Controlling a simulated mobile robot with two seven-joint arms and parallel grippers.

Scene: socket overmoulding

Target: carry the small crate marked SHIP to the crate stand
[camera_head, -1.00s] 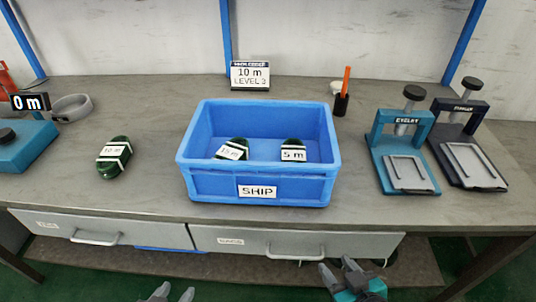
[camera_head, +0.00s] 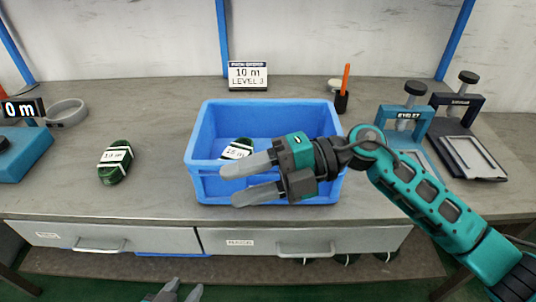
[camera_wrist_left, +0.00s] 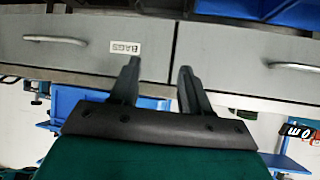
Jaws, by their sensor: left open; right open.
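The blue crate (camera_head: 205,187) sits upright on the workbench, in the middle of the head view. A dark green coil with a white label (camera_head: 236,149) lies in it. My right gripper (camera_head: 231,185) is open and empty, its fingers pointing left across the crate's front; it hides the SHIP label and part of the inside. I cannot tell whether it touches the crate. My left gripper (camera_head: 182,291) is low at the bottom edge, open and empty; in the left wrist view its fingers (camera_wrist_left: 159,66) are apart, facing the drawers. I cannot make out the crate stand.
Another green coil (camera_head: 115,162) lies left of the crate. A 10 m sign (camera_head: 248,76) and an orange pen in a black holder (camera_head: 342,100) stand behind. Two grey drawers (camera_head: 300,240) are under the bench edge.

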